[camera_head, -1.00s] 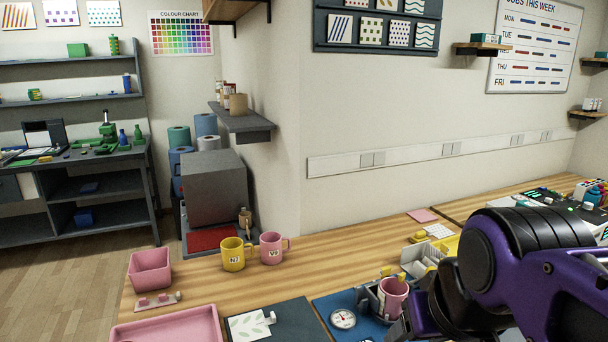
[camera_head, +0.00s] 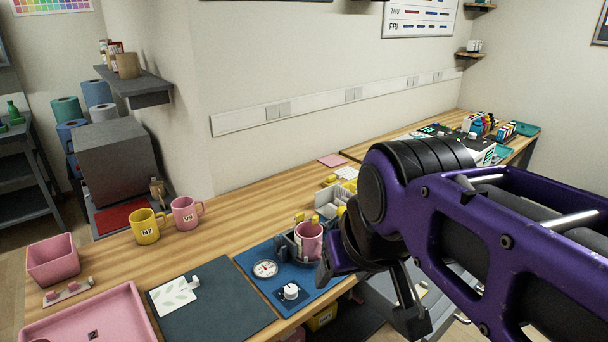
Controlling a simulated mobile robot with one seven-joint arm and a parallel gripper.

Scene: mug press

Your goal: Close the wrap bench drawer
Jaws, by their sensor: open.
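My gripper (camera_head: 367,304) is open and empty, with its fingers pointing down near the front edge of the bench. A light grey drawer-like box (camera_head: 441,309) shows below the bench top, behind and right of my gripper. It seems to stick out from the bench front, with something small and yellowish inside. My purple arm hides much of it, so I cannot tell how far it is out or whether the gripper touches it.
The wooden bench top (camera_head: 225,216) runs along the wall. Near my gripper, a pink mug (camera_head: 309,243) stands in a grey press on a blue mat (camera_head: 262,286). A yellow mug (camera_head: 146,228), another pink mug (camera_head: 185,212) and a pink tray (camera_head: 118,322) are further left.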

